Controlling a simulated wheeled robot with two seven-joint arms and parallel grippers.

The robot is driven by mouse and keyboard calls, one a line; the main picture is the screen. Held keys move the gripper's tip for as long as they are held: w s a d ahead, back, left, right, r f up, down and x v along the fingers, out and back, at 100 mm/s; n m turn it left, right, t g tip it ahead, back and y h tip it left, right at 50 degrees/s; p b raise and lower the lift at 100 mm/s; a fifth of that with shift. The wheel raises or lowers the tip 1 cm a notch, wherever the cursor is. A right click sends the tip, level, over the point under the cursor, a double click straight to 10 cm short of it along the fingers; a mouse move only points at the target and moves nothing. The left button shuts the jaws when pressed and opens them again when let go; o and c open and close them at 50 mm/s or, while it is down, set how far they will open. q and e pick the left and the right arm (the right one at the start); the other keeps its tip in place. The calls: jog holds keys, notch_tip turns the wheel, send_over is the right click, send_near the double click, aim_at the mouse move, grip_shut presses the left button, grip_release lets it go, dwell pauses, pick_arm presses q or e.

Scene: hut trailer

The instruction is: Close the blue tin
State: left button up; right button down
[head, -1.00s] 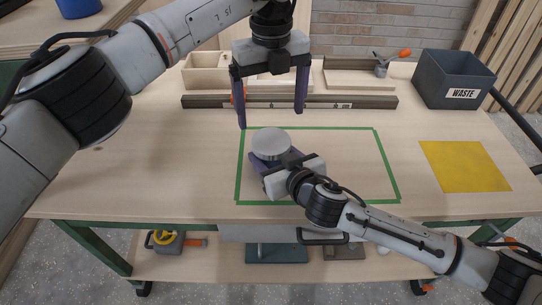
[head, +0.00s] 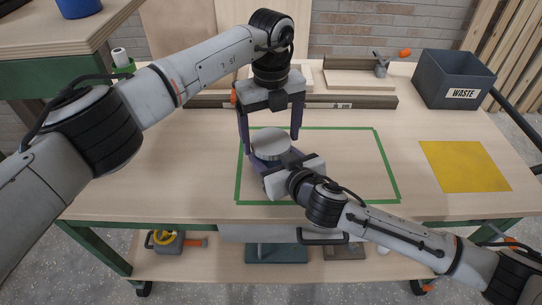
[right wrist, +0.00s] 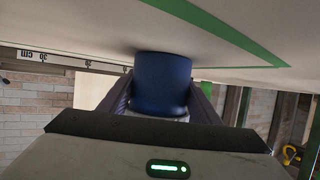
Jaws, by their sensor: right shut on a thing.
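The blue tin (right wrist: 162,82) stands on the table between the fingers of my right gripper (head: 272,161), which is shut on it. In the right wrist view its blue side shows, with a pale band (right wrist: 160,115) at its upper end. In the head view a round light-grey lid (head: 270,143) covers its top; whether it is fully seated I cannot tell. My left gripper (head: 270,145) points down from behind and above, open, with one finger on each side of the lid. Contact between these fingers and the lid cannot be made out.
Green tape (head: 390,165) outlines the work area on the table (head: 180,180). A yellow sheet (head: 465,166) and a dark waste bin (head: 452,80) are at the right. A long rail (head: 350,101) lies behind, with a board and clamp (head: 372,75). The table's left front is clear.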

pick_arm(q)
jog(key=c, duration=0.8)
jog(key=m, duration=0.3)
jog(key=shift+m, duration=0.3)
jog(key=o, duration=1.2)
jog(key=shift+c, duration=0.2)
jog(key=shift+r, duration=0.1)
jog(key=shift+r, duration=2.2)
jog(key=shift+c, duration=0.3)
